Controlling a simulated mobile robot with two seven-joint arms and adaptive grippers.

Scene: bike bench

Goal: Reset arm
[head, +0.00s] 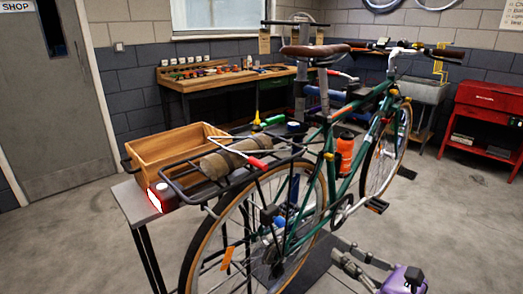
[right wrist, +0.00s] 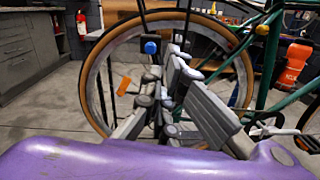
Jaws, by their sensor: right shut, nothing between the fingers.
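My right gripper (head: 345,254) is at the lower right of the head view, low beside the bike's rear wheel, on its right side. Its fingers are closed together with nothing between them. In the right wrist view the gripper (right wrist: 165,72) points at the rear wheel (right wrist: 99,80); whether it touches the wheel I cannot tell. The green bike (head: 326,150) stands upright on a repair stand. My left gripper is in neither view.
A rear rack (head: 184,187) carries a rolled bundle (head: 228,158). A wooden box (head: 176,150) sits on a small table behind it. An orange bottle (head: 345,154) is on the frame. A workbench (head: 225,80) and red cabinet (head: 484,108) stand farther back. Floor at the right is clear.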

